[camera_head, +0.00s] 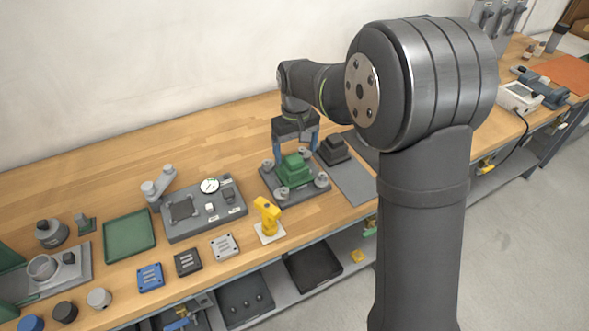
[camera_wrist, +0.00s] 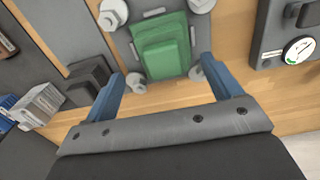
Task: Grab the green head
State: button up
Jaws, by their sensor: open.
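The green head (camera_head: 293,169) is a stepped green block on a dark grey plate (camera_head: 312,194) with several round grey posts around it. In the wrist view the green head (camera_wrist: 161,44) is upper centre, beyond the fingertips. My gripper (camera_head: 297,146) is above and just behind the green head in the head view. In the wrist view my gripper (camera_wrist: 162,72) has its two blue fingers spread wide, one on each side of the green head's near end. The gripper is open and holds nothing. Whether a finger touches a post is unclear.
A dark stepped block (camera_head: 334,149) stands right of the plate near a grey mat (camera_head: 352,181). A yellow part (camera_head: 267,215) stands in front. A grey fixture with a dial (camera_head: 209,186) and a green tray (camera_head: 129,236) are left. Bare wood lies behind.

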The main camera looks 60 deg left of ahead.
aim_at(294, 158)
jog(key=shift+s+f, duration=0.2)
jog(key=shift+f, duration=2.95)
jog(key=shift+c, duration=0.4)
jog(key=shift+a+r, duration=0.1)
jog(key=c, duration=1.4)
